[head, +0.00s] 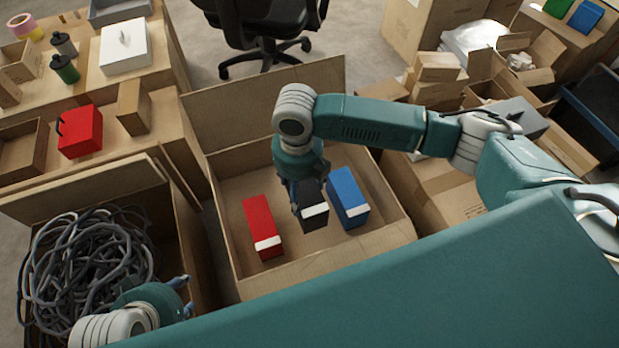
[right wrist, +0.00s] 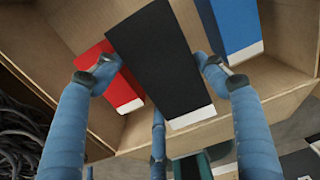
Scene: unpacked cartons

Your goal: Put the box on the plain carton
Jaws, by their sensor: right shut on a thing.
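A black box (head: 313,214) with a white end strip is in or just above the open carton (head: 232,236), between a red box (head: 260,222) and a blue box (head: 347,195). My right gripper (head: 305,190) reaches down over it. In the right wrist view, its fingers (right wrist: 155,75) are on both sides of the black box (right wrist: 155,60), shut on it. I cannot tell whether the box is clear of the carton floor. My left gripper (head: 184,295) is at the bottom left with its fingertips apart and empty. I cannot tell for sure which carton is the plain one.
A closed carton (head: 440,200) with a small printed mark stands right of the open carton, partly behind my arm. A carton of grey cables (head: 85,265) is at left. Bench items include a red container (head: 80,131). Cartons crowd the right; an office chair (head: 262,30) stands behind.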

